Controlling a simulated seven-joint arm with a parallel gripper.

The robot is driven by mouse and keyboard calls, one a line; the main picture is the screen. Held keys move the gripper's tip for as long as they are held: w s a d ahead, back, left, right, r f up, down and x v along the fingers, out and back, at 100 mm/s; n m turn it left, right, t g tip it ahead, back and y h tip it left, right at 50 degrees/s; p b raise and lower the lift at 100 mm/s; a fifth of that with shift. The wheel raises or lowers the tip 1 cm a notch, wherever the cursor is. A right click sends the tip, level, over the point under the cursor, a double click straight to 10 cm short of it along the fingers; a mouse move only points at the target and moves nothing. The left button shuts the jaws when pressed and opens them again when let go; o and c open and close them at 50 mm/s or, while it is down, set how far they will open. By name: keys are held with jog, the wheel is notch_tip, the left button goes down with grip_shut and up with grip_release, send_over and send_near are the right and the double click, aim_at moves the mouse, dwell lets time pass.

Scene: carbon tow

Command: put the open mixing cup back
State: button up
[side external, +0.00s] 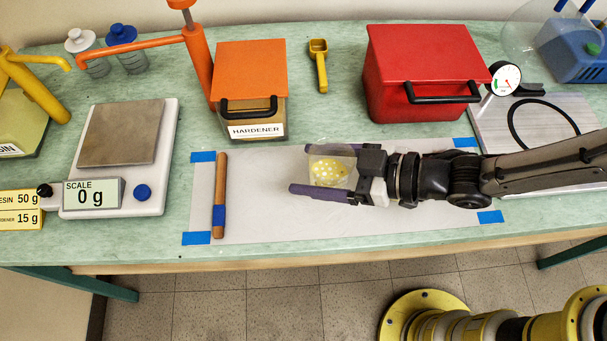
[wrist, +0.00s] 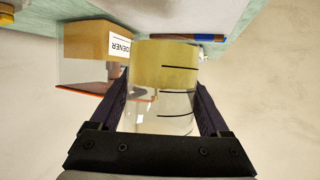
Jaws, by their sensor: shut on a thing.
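The open mixing cup (side external: 332,170) is clear, with yellow, pale-speckled contents at its bottom. My gripper (side external: 300,168) comes in from the right with its purple fingers on both sides of the cup, shut on it. In the wrist view, the picture is upside down and the cup (wrist: 163,100) sits between the fingers, with black marks on its wall and a yellow layer at its bottom end. The cup looks about upright, over the white sheet (side external: 260,210); I cannot tell its height above it.
A wooden stick (side external: 220,190) with a blue band lies on the sheet's left end. The scale (side external: 122,135) at left reads 0 g with an empty plate. The hardener box (side external: 250,85), a yellow scoop (side external: 319,68) and a red box (side external: 420,75) stand behind. The sheet's middle is clear.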

jog(key=shift+w+a+f, duration=0.25)
jog(key=shift+a+f, duration=0.15)
jog(key=shift+f, duration=0.15)
jog(key=shift+w+a+f, duration=0.25)
jog(key=shift+a+f, duration=0.15)
jog(key=shift+f, duration=0.15)
jog(key=shift+w+a+f, duration=0.1)
jog(key=shift+f, duration=1.45)
jog(key=shift+f, duration=0.1)
jog(key=o, duration=1.5)
jog(key=shift+f, duration=0.1)
jog(key=shift+r, duration=0.2)
jog(key=v, duration=1.2)
jog(key=shift+f, duration=0.1)
